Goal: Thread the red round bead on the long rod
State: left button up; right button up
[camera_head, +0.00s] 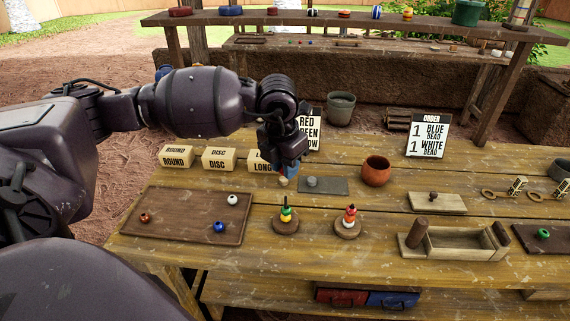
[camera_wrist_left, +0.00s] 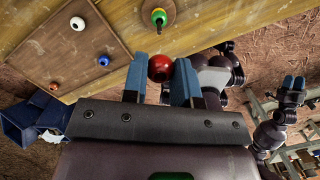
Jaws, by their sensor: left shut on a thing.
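My left gripper (camera_head: 291,170) hangs above the table near the label blocks. In the left wrist view its two blue fingers (camera_wrist_left: 160,75) are closed around a red round bead (camera_wrist_left: 159,67); in the head view I cannot make that bead out. One stand with a rod (camera_head: 286,225) holds a green bead over a yellow one. A second stand (camera_head: 347,230) holds red, white and orange pieces. One stand's green bead (camera_wrist_left: 159,18) also shows past my fingers. The gripper is apart from both stands. My right gripper (camera_wrist_left: 293,84) shows small in the left wrist view.
A brown tray (camera_head: 185,206) holds a white, a blue and an orange-red bead. Label blocks (camera_head: 219,158) and a partly hidden sign stand behind. A grey pad (camera_head: 335,186), a terracotta pot (camera_head: 376,171) and a wooden box (camera_head: 455,243) lie to the right.

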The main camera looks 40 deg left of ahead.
dwell(0.4)
pick_arm(q)
jog(key=shift+f+b, duration=0.5)
jog(key=shift+f, duration=0.6)
jog(key=shift+f+b, duration=0.5)
jog(key=shift+f, duration=1.25)
jog(key=shift+f, duration=0.25)
